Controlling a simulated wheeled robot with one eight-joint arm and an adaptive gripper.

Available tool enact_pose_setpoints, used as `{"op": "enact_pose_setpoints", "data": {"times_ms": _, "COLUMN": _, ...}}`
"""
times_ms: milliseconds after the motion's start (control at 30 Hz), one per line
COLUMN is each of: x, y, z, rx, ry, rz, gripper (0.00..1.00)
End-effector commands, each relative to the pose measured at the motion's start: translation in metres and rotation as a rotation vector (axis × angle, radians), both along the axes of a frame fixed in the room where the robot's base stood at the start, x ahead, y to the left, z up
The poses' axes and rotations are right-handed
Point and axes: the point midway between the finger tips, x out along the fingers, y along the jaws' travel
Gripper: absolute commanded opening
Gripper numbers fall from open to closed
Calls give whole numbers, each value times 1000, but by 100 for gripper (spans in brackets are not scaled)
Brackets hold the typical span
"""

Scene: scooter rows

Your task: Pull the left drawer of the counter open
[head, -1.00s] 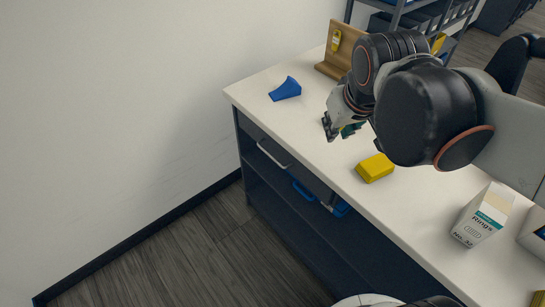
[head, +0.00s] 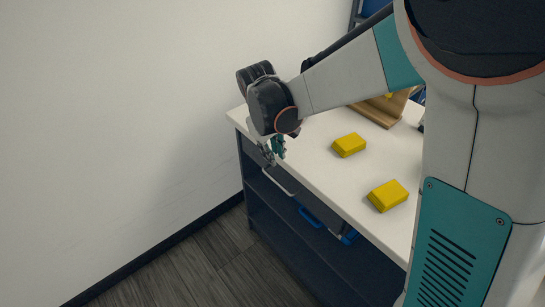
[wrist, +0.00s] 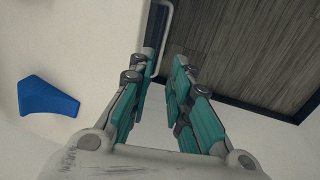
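The counter (head: 327,171) has a pale top and a dark front. The left drawer's pale bar handle (head: 279,183) is on that front near the left end; the drawer looks shut. My gripper (head: 272,155) is at the counter's left front edge, pointing down, just above the handle. In the wrist view my gripper (wrist: 165,62) has its teal-padded fingers apart with nothing held. The handle (wrist: 168,30) runs just beyond the fingertips, its near end close to the left finger. I cannot tell whether they touch.
Yellow blocks (head: 349,145) and (head: 388,195) lie on the counter. A blue wedge (wrist: 46,96) shows in the wrist view. A white wall (head: 120,120) stands left; the wooden floor (head: 215,262) before the counter is clear.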

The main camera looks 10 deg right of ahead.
Motion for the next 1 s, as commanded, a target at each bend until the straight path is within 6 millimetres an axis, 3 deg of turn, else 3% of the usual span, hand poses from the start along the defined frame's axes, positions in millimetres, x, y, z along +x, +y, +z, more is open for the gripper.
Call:
{"op": "enact_pose_setpoints", "data": {"times_ms": 267, "x": 1, "y": 5, "z": -24, "rx": -5, "ry": 14, "rz": 17, "gripper": 18}}
{"op": "enact_pose_setpoints", "data": {"times_ms": 700, "x": 10, "y": -8, "z": -106, "rx": -4, "ry": 13, "rz": 16, "gripper": 18}}
{"op": "enact_pose_setpoints", "data": {"times_ms": 1000, "x": 14, "y": -14, "z": -139, "rx": -5, "ry": 13, "rz": 16, "gripper": 18}}
